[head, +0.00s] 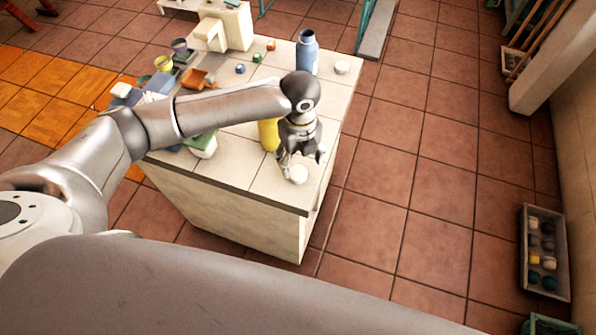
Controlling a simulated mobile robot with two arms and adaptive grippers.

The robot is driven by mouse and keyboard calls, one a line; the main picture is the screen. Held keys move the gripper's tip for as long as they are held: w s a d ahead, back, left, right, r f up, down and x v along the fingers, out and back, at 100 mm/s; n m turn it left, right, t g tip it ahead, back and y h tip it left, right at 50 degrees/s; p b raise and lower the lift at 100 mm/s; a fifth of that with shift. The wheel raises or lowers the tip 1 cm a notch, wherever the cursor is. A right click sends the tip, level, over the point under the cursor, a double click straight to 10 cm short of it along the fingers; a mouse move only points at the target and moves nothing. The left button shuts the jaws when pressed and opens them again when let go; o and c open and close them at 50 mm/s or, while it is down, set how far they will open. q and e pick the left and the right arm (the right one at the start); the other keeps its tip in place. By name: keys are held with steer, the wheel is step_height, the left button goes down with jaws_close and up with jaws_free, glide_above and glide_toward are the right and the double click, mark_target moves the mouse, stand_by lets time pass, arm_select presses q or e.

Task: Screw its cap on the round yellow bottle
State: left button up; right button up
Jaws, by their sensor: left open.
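The yellow bottle (268,134) stands on the tiled counter (233,165), partly hidden behind my left arm and gripper; its top is hidden. A round white cap-like piece (298,174) is near the counter's front right corner. My left gripper (301,160) points down, open, just above and behind the white piece and right of the yellow bottle. I cannot tell whether its fingers touch the piece. Another round white piece (341,67) lies at the back right, beside a blue bottle (307,52). My right gripper is not in view.
Small coloured caps (257,58), an orange scoop-like piece (197,80), cups (163,63) and a green-and-white item (203,145) crowd the counter's left and back. A crate of round items (545,250) is on the floor at right. Open floor lies right of the counter.

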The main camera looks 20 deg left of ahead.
mark_target(298, 173)
arm_select(q)
steer(key=f, duration=0.1)
steer(key=f+p, duration=0.1)
steer(key=f, duration=0.3)
steer(key=shift+s+a+f, duration=0.1)
steer(key=shift+s+a, duration=0.05)
steer(key=shift+s, duration=0.15)
steer(key=c, duration=0.8)
steer(key=shift+o, duration=0.2)
